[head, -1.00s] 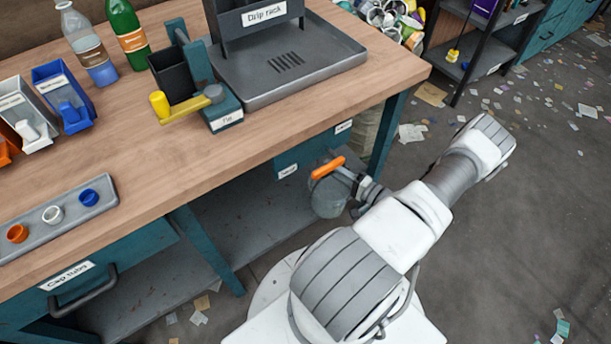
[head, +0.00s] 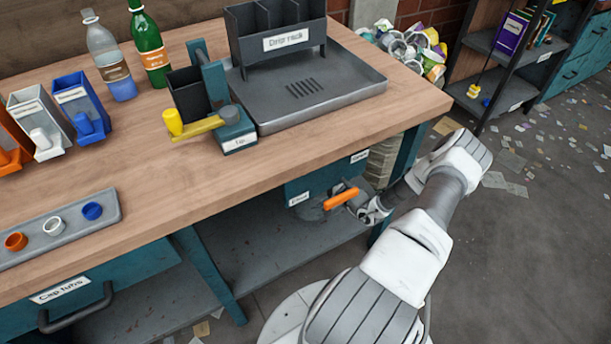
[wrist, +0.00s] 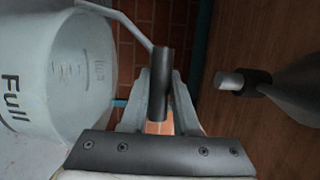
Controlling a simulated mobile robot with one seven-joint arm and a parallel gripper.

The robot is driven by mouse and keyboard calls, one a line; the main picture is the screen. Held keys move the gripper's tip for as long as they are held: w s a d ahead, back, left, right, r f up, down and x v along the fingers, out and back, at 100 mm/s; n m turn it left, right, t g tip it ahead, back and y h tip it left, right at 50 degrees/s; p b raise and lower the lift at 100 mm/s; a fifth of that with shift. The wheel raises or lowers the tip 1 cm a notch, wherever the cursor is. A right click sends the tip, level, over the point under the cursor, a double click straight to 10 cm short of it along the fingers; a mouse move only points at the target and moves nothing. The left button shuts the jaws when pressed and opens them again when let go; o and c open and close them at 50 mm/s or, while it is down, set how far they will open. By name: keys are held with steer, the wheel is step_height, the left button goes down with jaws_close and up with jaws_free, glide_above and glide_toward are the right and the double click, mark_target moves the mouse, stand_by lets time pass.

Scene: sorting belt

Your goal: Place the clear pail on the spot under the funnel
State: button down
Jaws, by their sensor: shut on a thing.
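In the wrist view the pail (wrist: 62,75) fills the left side, marked "Full", with a thin pale bail. My gripper (wrist: 160,88) is shut on the pail's dark handle grip, and the pail hangs from it. In the head view my gripper (head: 366,208) is partly hidden. A dark funnel-shaped part (wrist: 300,92) with a pale spout (wrist: 230,81) is at right in the wrist view, apart from my fingers. The spot for the pail is not visible.
The wooden bench top (head: 190,180) overhangs this space; a teal leg (head: 402,165) stands close to my arm. A grey lower shelf (head: 250,250) has bare room.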

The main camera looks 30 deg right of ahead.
steer(key=shift+w+a+f+b, duration=0.15)
steer(key=shift+w+f+b, duration=0.5)
steer(key=shift+f, duration=0.2)
steer(key=shift+w+a+f+b, duration=0.15)
steer(key=shift+w+f+b, duration=0.35)
steer(key=shift+w+f, duration=0.3)
steer(key=shift+s+f, duration=0.15)
steer(key=shift+f, duration=0.15)
steer(key=c, duration=0.7)
jaws_free()
steer(key=shift+o, duration=0.2)
steer(key=p+v, duration=0.2)
steer(key=v, duration=1)
steer(key=shift+r+p, duration=0.25)
steer(key=shift+p, duration=0.15)
